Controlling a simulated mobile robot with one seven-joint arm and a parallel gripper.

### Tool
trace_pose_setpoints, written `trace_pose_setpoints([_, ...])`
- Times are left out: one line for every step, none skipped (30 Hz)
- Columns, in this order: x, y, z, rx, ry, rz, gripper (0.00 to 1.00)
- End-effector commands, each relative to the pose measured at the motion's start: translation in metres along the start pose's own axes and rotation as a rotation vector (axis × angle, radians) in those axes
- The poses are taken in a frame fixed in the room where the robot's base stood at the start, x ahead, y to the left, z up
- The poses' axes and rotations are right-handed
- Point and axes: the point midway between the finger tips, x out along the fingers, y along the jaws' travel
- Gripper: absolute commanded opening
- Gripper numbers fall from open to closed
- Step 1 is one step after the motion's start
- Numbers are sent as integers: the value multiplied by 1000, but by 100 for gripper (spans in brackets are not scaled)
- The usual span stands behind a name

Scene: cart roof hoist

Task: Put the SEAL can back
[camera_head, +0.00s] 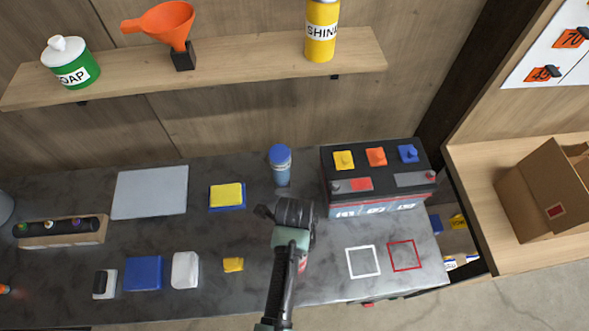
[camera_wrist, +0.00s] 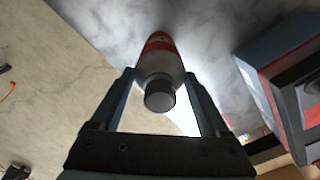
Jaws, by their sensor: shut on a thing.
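My gripper (camera_head: 293,213) is above the dark counter, left of the two outlined squares. In the wrist view my gripper (camera_wrist: 160,75) is shut around a can (camera_wrist: 160,62) with a pale body, a red band and a dark cap. Its lettering cannot be read, so I cannot tell if it is the SEAL can. In the head view the can is mostly hidden by my gripper. The wooden shelf (camera_head: 235,62) carries a green SOAP can (camera_head: 72,64), an orange funnel (camera_head: 165,22) on a black block, and a yellow can (camera_head: 321,32) lettered SHIN, partly turned away.
A blue-capped bottle (camera_head: 281,168) stands behind my gripper. A battery (camera_head: 378,180) stands to the right. White (camera_head: 348,262) and red (camera_head: 391,256) outlined squares are bare. A cardboard box (camera_head: 550,190) is at far right. Shelf space between funnel and yellow can is free.

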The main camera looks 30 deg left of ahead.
Motion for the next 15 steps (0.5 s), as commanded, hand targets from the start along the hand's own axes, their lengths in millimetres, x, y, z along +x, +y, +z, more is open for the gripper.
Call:
trace_pose_setpoints([-1,-1,0,0,-1,-2,0])
trace_pose_setpoints([-1,-1,0,0,-1,-1,0])
trace_pose_setpoints([0,-1,0,0,-1,-1,0])
trace_pose_setpoints([1,-1,0,0,-1,-1,0])
trace_pose_setpoints([2,-1,0,0,-1,-1,0])
trace_pose_setpoints([4,-1,0,0,-1,-1,0])
trace_pose_setpoints([3,0,0,0,0,0,84])
trace_pose_setpoints([3,0,0,0,0,0,90])
trace_pose_setpoints([3,0,0,0,0,0,97])
trace_pose_setpoints([3,0,0,0,0,0,100])
trace_pose_setpoints([3,0,0,0,0,0,100])
trace_pose_setpoints([3,0,0,0,0,0,100])
trace_pose_setpoints([3,0,0,0,0,0,100])
trace_pose_setpoints([3,0,0,0,0,0,100])
trace_pose_setpoints([3,0,0,0,0,0,100])
